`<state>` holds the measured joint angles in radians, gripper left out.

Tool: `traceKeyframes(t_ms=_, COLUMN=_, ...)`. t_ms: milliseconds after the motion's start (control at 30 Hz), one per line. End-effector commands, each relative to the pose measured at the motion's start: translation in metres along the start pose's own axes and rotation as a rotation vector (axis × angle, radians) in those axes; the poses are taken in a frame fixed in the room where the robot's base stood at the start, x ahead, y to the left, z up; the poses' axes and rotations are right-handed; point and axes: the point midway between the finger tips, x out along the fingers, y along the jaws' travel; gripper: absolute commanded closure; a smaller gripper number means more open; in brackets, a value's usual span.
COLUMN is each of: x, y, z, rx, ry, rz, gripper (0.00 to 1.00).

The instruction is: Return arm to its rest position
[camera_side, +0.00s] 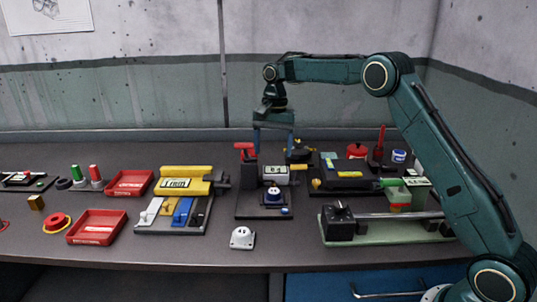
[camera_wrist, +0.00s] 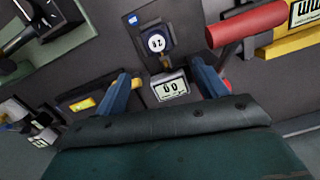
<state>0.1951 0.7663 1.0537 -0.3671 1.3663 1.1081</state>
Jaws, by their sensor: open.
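My gripper (camera_side: 273,140) hangs from my teal arm above the back of the ring inverter station, fingers pointing down. In the wrist view its two blue fingers (camera_wrist: 165,88) are spread apart with nothing between them, so it is open. Below it stands a dark station with a red-handled lever (camera_side: 245,150), a small display (camera_side: 276,175) and a round blue-and-white part (camera_side: 273,195). The display also shows between the fingers in the wrist view (camera_wrist: 170,88), and the round part (camera_wrist: 156,42) lies beyond it. I cannot tell the exact gap between the fingertips and the station.
A yellow-topped station (camera_side: 185,183) with coloured levers stands to the left. Red trays (camera_side: 97,227) lie farther left. A green-based rail fixture (camera_side: 385,228) and a dark box (camera_side: 345,177) stand to the right. A white part (camera_side: 242,238) sits in front. The space above the bench is mostly clear.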

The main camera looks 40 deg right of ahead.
Motion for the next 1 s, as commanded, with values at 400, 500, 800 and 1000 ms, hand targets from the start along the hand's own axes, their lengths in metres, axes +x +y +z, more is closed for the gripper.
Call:
traceKeyframes(t_ms=400, x=-0.072, y=0.02, z=0.038, rx=-0.159, ry=0.1, rz=-0.114, gripper=0.28)
traceKeyframes(t_ms=500, x=-0.086, y=0.028, z=0.056, rx=-0.205, ry=0.119, rz=-0.127, gripper=0.28)
traceKeyframes(t_ms=800, x=-0.117, y=0.063, z=0.112, rx=-0.345, ry=0.182, rz=-0.16, gripper=0.28)
traceKeyframes(t_ms=1000, x=-0.129, y=0.091, z=0.147, rx=-0.437, ry=0.228, rz=-0.176, gripper=0.28)
